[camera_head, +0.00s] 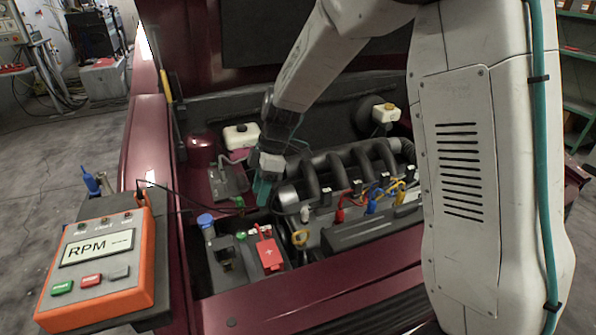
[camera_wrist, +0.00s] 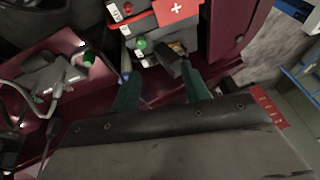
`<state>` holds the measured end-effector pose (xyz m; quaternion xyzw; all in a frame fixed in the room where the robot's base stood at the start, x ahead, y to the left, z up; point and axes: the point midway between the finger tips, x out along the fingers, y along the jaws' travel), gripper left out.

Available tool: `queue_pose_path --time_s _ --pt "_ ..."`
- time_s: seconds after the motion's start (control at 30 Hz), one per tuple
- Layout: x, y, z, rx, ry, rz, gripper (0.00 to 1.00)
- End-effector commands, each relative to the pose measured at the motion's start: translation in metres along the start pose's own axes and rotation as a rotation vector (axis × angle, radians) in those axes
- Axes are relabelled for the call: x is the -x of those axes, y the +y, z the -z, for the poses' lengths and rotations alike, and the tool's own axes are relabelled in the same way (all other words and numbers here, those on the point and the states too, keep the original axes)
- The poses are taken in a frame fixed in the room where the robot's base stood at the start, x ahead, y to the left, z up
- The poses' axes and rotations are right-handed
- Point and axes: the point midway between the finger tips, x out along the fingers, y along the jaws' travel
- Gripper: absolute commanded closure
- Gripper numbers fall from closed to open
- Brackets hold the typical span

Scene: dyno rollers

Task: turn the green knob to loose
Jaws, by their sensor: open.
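Several small green parts show, and I cannot tell for certain which is the green knob. A rounded green knob (camera_wrist: 141,42) sits on the black battery (camera_head: 222,268) beside its red cover (camera_head: 269,254); a green spot on the battery in the head view (camera_head: 241,236) may be the same one. Another green part (camera_head: 239,201) is by the grey bracket left of my gripper. My gripper (camera_head: 263,190) hangs over the engine bay, behind the battery. Its two teal fingers are apart and empty in the wrist view (camera_wrist: 160,92), with the battery knob beyond them, untouched.
An orange RPM meter (camera_head: 104,268) stands at left. The engine's black intake pipes (camera_head: 340,170) and coloured plug leads (camera_head: 372,205) are right of my gripper. A blue-capped post (camera_head: 206,221) stands at the battery's left. The maroon front edge (camera_head: 320,305) borders the bay.

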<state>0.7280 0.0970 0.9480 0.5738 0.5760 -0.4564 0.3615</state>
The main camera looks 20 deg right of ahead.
Motion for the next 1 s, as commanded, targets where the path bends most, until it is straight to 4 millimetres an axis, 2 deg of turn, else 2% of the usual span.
queue_pose_path --time_s 0.2,0.6,0.8,1.0 --pt "0.036 -0.028 -0.004 -0.126 -0.020 -0.022 0.54" --pt "0.089 -0.085 -0.017 -0.379 -0.055 -0.070 0.54" --pt "0.105 -0.108 -0.023 -0.482 -0.069 -0.093 0.54" --pt "0.112 -0.119 -0.026 -0.530 -0.076 -0.103 0.54"
